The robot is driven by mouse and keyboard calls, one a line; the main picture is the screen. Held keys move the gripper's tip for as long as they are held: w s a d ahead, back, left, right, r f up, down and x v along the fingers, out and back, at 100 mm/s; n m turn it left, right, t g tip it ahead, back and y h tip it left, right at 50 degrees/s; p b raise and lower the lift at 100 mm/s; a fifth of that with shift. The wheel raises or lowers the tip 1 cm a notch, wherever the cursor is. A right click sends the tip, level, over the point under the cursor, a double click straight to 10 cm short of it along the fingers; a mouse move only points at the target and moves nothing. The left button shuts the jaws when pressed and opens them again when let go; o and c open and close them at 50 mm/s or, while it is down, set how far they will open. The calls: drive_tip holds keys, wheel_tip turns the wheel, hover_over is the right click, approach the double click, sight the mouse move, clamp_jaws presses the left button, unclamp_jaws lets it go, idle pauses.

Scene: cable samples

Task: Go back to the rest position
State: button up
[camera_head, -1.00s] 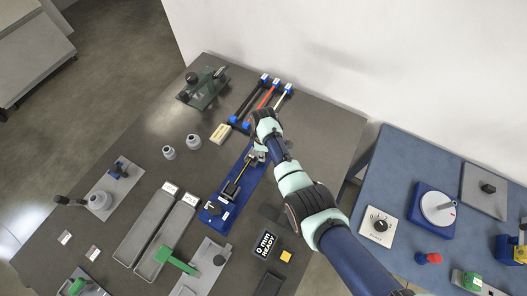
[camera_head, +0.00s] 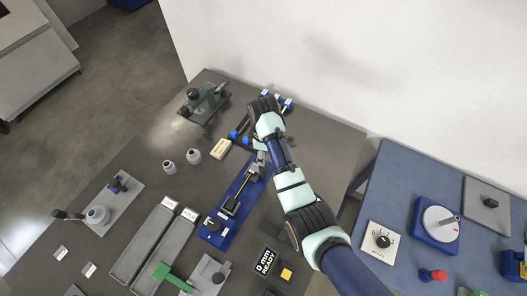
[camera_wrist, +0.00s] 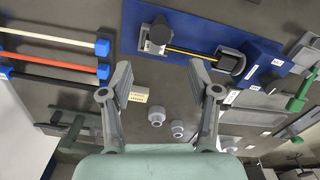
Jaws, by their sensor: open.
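My gripper (camera_wrist: 164,82) is open in the wrist view, with nothing between its two grey fingers. In the head view my gripper (camera_head: 262,160) is partly hidden by my wrist and hangs over the upper end of the blue test fixture (camera_head: 217,236). The fixture also shows in the wrist view (camera_wrist: 190,15), with a yellow-and-black cable (camera_wrist: 190,52) lying across it between two grey clamps. White, red and black cable samples (camera_wrist: 50,65) with blue ends lie at the left of the wrist view. My arm partly covers them in the head view.
Two grey trays (camera_head: 143,240) and two small grey round parts (camera_head: 181,161) stand on the dark table. A display box (camera_head: 267,262) reads "READY". A green fixture (camera_head: 203,101) is at the far edge. A blue table (camera_head: 400,200) with a dial stands at right, across a gap.

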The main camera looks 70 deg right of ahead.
drive_tip(key=shift+r, duration=0.35)
idle(0.4)
drive_tip(key=w+a+r+t+h, duration=0.2)
drive_tip(key=w+a+r+t, duration=0.15)
drive_tip(key=w+a, duration=0.6)
drive_tip(key=w+a+r+t, duration=0.1)
drive_tip(key=a+r+t, duration=0.15)
drive_tip(key=a, duration=0.35)
drive_tip(key=w+a+r+m+t, duration=0.1)
drive_tip(key=a+r, duration=0.3)
drive_tip(key=a, duration=0.3)
drive_tip(key=w+a+r+t, duration=0.2)
drive_tip(key=a+r, duration=0.1)
drive_tip(key=a, duration=0.3)
drive_tip(key=s+a+r+t+y, duration=0.2)
drive_tip(key=s+a+r+t, duration=0.3)
drive_tip(key=a+r, duration=0.6)
wheel_tip(320, 180, up, 13)
drive_tip(key=a+g+p, duration=0.1)
drive_tip(key=p, duration=1.3)
drive_tip(key=shift+s+m+p, duration=0.25)
drive_tip(key=shift+m+p, duration=0.05)
drive_tip(key=shift+p, duration=0.1)
